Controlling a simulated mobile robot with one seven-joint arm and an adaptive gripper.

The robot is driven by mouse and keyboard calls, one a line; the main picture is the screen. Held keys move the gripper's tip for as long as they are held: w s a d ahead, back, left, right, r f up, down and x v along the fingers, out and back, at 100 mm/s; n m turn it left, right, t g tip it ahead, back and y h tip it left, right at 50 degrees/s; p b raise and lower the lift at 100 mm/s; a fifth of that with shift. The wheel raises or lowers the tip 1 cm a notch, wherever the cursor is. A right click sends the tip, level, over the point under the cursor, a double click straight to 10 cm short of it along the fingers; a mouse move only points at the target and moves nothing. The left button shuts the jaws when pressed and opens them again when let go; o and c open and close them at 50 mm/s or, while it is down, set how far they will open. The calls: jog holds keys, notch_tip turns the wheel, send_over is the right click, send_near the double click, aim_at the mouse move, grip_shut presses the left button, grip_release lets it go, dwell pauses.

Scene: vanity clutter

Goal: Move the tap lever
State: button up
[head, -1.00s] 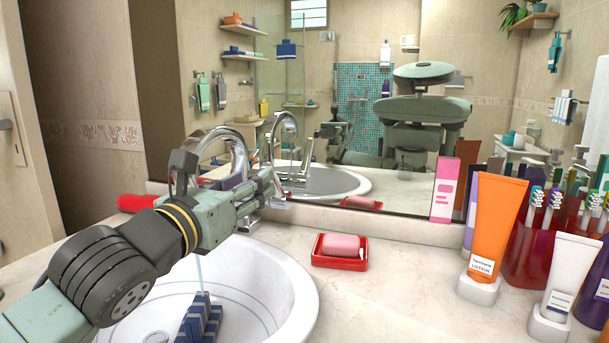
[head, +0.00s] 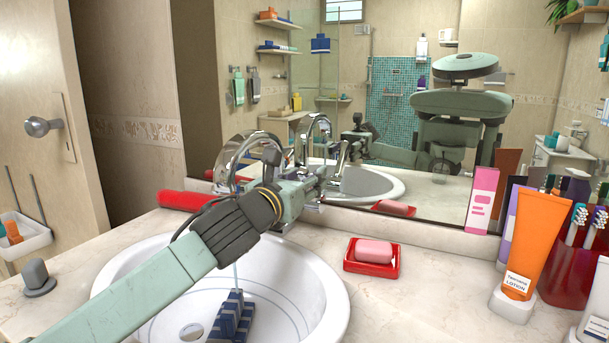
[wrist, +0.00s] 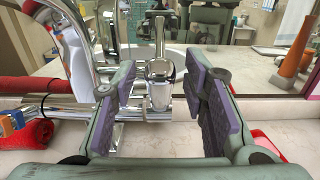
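The chrome tap (head: 232,150) stands behind the white basin (head: 335,290), its spout arching up and a thin stream of water falling into the basin. In the wrist view, the tap lever (wrist: 160,72) is a chrome piece on the right of the tap body. My gripper (wrist: 158,88) is open, its purple-padded fingers on either side of the lever, with gaps showing on both sides. In the head view, my gripper (head: 318,190) is right of the spout, close to the mirror, and hides the lever.
A blue-striped cloth (head: 230,318) lies in the basin under the stream. A red soap dish (head: 371,268) with pink soap (head: 374,251) sits right of the basin. A red rolled towel (head: 183,201) lies left of the tap. An orange lotion tube (head: 534,240) stands farther right. The mirror (head: 430,215) closes the back.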

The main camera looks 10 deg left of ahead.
jog(key=shift+c, duration=0.4)
grip_shut()
dwell(0.5)
